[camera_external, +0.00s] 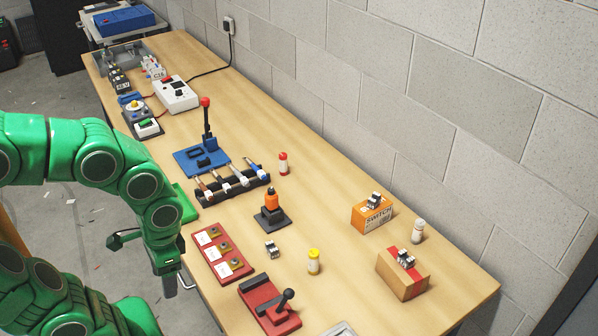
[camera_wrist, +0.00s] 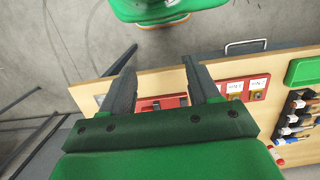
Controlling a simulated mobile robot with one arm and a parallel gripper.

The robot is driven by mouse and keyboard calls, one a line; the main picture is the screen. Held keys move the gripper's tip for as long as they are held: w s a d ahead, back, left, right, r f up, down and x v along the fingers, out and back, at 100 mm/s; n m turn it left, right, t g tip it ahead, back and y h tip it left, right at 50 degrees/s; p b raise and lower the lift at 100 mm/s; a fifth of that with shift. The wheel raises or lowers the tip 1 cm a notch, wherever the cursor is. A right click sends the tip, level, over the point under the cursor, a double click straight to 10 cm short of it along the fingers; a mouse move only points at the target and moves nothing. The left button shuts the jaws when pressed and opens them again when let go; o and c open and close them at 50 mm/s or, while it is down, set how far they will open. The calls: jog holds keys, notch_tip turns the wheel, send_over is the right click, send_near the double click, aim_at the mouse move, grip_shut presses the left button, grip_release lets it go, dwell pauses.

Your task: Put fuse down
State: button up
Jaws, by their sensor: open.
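My gripper (camera_external: 168,284) hangs low at the table's near left edge, beside the red board. In the wrist view my gripper (camera_wrist: 158,72) has its two fingers apart, with nothing held between them. No item is clearly marked as the fuse. Small white cylinders stand upright on the table: one with a red top (camera_external: 283,164), one with a yellow top (camera_external: 313,262) and one with a grey top (camera_external: 417,231). I cannot tell whether one of these is the fuse. A small grey block (camera_external: 271,249) lies near the table's middle, apart from my gripper.
The wooden table (camera_external: 345,190) runs along a block wall. Near my gripper are a red board with labelled parts (camera_external: 222,253) and a red lever base (camera_external: 268,303). An orange box (camera_external: 371,214) and a brown box (camera_external: 402,275) stand right. Bare wood lies around the yellow-topped cylinder.

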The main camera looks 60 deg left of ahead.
jog(key=w+a+f+m+y, duration=0.3)
jog(key=w+a+m+y, duration=0.15)
jog(key=w+a, duration=0.4)
jog(key=m+t+y, duration=0.7)
jog(key=m+t, duration=0.2)
jog(key=m, duration=1.1)
send_over(314, 264)
jog(key=s+d, duration=0.1)
notch_tip(314, 264, down, 8)
jog(key=shift+d+f, duration=0.15)
jog(key=shift+f, duration=3.5)
jog(key=shift+x, duration=2.55)
jog(key=shift+d, duration=0.1)
grip_shut()
